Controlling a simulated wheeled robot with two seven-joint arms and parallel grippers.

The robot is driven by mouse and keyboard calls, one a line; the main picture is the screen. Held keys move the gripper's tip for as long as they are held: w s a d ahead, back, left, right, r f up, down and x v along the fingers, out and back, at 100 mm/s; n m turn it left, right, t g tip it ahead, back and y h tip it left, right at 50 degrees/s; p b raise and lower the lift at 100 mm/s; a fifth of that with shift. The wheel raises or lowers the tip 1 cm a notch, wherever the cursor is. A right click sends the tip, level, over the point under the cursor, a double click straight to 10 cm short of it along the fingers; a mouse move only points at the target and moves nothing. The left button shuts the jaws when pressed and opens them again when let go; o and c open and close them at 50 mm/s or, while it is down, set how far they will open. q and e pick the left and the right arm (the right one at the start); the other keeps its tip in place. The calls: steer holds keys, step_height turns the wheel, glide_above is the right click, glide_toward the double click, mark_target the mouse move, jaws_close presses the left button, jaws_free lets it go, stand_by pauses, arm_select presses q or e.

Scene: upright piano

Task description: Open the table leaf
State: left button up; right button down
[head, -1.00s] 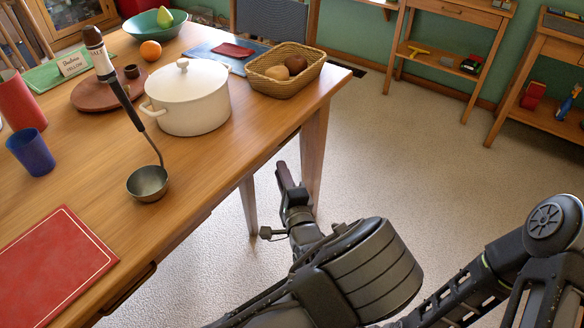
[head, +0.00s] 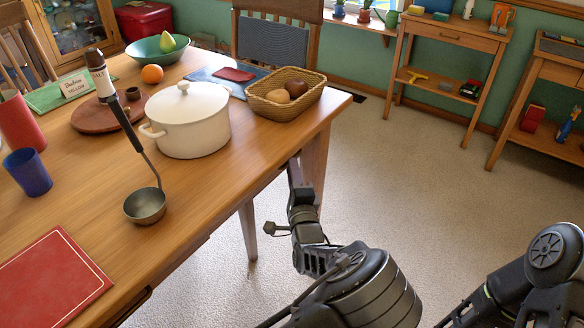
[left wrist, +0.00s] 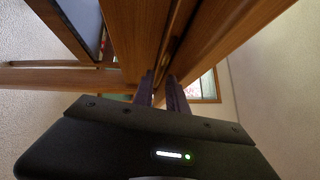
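The wooden table (head: 95,195) fills the left of the head view, its top a plain wood surface. My left gripper (head: 294,172) is at the table's right edge, just below the top, near the corner leg. In the left wrist view, its two fingers (left wrist: 160,90) point up toward wooden boards of the table (left wrist: 190,45) with a dark slit between them. A narrow gap shows between the fingers. I cannot tell whether they touch the wood. No separate leaf can be made out in the head view. My right gripper is out of view.
A white pot (head: 185,120), a wicker basket (head: 272,105), a ladle (head: 146,204) and a red mat (head: 50,285) are on the table. A chair (head: 276,45) stands behind it. Shelves (head: 440,70) line the far wall. The floor on the right is clear.

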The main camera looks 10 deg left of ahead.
arm_select(q)
steer(key=shift+x, duration=0.9)
steer(key=shift+c, duration=0.5)
jaws_close()
